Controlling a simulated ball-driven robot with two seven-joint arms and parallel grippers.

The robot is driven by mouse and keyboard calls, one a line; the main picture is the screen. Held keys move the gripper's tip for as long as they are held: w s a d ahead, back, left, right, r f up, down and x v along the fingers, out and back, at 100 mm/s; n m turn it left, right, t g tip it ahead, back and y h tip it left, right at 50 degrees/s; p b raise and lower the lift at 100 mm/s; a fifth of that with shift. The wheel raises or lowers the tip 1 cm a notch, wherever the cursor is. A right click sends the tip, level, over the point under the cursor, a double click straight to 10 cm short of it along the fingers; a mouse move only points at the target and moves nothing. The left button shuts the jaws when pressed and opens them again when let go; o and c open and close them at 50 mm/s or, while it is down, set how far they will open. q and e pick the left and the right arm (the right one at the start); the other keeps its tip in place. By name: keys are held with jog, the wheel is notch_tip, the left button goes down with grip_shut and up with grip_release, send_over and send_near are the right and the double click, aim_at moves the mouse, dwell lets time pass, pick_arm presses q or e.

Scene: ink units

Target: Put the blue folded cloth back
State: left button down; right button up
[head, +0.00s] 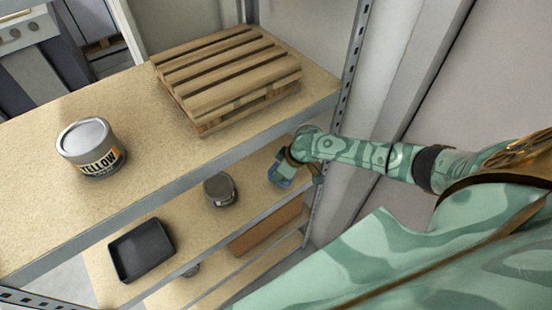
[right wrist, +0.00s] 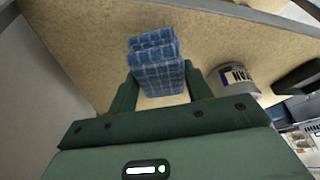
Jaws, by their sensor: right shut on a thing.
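The blue folded cloth (right wrist: 158,70) is between the fingers of my right gripper (right wrist: 162,88) in the right wrist view, with a light grid pattern on it. My right gripper is shut on it. In the head view the cloth (head: 281,174) is partly hidden by my right gripper (head: 288,165), at the right end of the middle shelf (head: 250,200). I cannot tell whether the cloth touches the shelf board. My left gripper is not in view.
A grey tin (head: 220,189) and a black tray (head: 141,250) stand left of the cloth on the middle shelf. The top shelf holds a yellow-labelled tin (head: 91,148) and a wooden pallet (head: 228,75). A metal upright (head: 351,70) stands close to my right arm.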

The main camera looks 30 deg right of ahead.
jog(key=shift+w+a, duration=0.25)
jog(key=shift+w, duration=0.25)
jog(key=shift+w+a, duration=0.2)
jog(key=shift+w, duration=0.25)
notch_tip(320, 180, down, 4)
jog(key=shift+r+b, duration=0.15)
jog(key=shift+b, duration=0.5)
jog(key=o, duration=0.9)
jog(key=shift+r, duration=0.1)
jog(key=p+v, duration=0.2)
jog(key=v, duration=0.3)
jog(key=shift+s+d+r, duration=0.15)
jog(key=shift+s+r, duration=0.1)
jog(key=shift+r, duration=0.05)
jog(key=s+d, duration=0.1)
jog(key=s, duration=0.2)
jog(key=s+d, duration=0.2)
jog(key=s, duration=0.1)
jog(key=s+d, duration=0.2)
jog(key=s, duration=0.2)
jog(key=shift+s+f+p, duration=0.1)
jog(key=shift+f+p, duration=0.2)
